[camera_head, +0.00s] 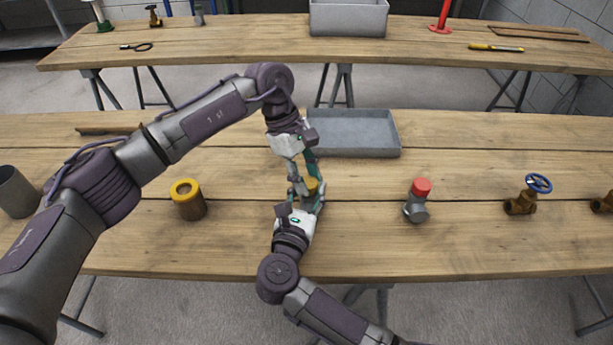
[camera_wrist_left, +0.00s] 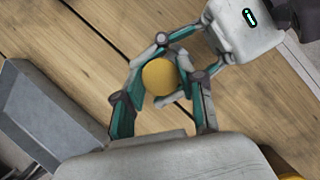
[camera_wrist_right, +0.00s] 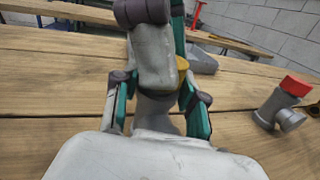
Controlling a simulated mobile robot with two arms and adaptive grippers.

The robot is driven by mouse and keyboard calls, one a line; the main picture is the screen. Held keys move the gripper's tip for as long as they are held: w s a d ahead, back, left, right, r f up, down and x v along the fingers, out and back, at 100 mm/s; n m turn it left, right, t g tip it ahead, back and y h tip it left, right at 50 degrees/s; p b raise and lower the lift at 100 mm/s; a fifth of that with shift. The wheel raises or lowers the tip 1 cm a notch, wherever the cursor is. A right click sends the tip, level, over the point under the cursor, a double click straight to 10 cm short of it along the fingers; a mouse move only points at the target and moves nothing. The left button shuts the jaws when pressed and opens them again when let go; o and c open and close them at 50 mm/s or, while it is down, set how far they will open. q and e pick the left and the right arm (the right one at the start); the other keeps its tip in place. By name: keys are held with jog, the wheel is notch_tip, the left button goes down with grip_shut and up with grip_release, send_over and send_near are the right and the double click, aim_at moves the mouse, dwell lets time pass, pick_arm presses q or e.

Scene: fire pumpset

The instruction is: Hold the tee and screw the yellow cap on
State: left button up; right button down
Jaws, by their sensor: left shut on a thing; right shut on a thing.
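The yellow cap (camera_head: 311,185) is between my two grippers over the near table. In the left wrist view the cap (camera_wrist_left: 160,77) shows as a round yellow top. My left gripper (camera_head: 306,176) comes down from above, and its fingers are shut on the cap. My right gripper (camera_head: 306,204) reaches in from the near side, shut on the grey tee (camera_wrist_right: 158,108) just below the cap. The tee is largely hidden by fingers, so I cannot tell how the cap's thread sits on it.
A grey fitting with a red cap (camera_head: 417,203) stands to the right, a valve with a blue wheel (camera_head: 525,199) beyond. A brown cylinder with a yellow ring (camera_head: 188,202) is to the left. A grey tray (camera_head: 352,153) lies behind my grippers.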

pick_arm(q)
jog(key=o, duration=1)
jog(key=shift+r, duration=0.1)
